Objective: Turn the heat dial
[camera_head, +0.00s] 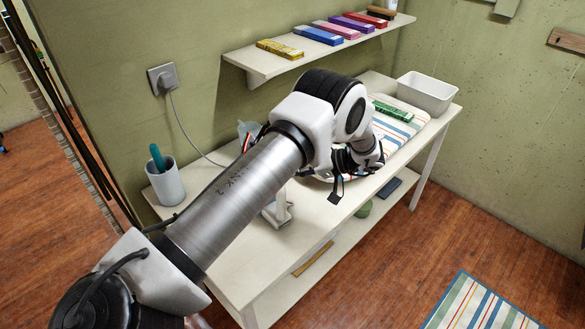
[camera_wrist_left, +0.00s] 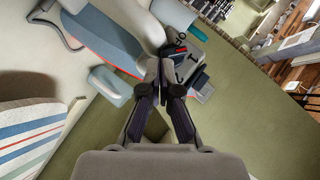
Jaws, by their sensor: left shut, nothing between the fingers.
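The iron (camera_head: 277,212) appears on the table in the head view, mostly hidden behind my left forearm. In the left wrist view its pale grey and blue body (camera_wrist_left: 112,85) fills the upper middle. A dark dial-like part with a red patch (camera_wrist_left: 178,50) and dark marks around it shows just beyond my fingertips. My left gripper (camera_wrist_left: 164,76) is shut and empty, with its tips very near that part; I cannot tell whether they touch. In the head view the forearm hides the fingers. My right gripper is not in view.
A striped ironing surface (camera_head: 408,120) carries a green box (camera_head: 393,111). A white bin (camera_head: 427,93) stands at the table's far end. A cup (camera_head: 166,183) stands at the left, below a socket (camera_head: 163,79) with a cord. A shelf (camera_head: 252,71) holds several coloured boxes.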

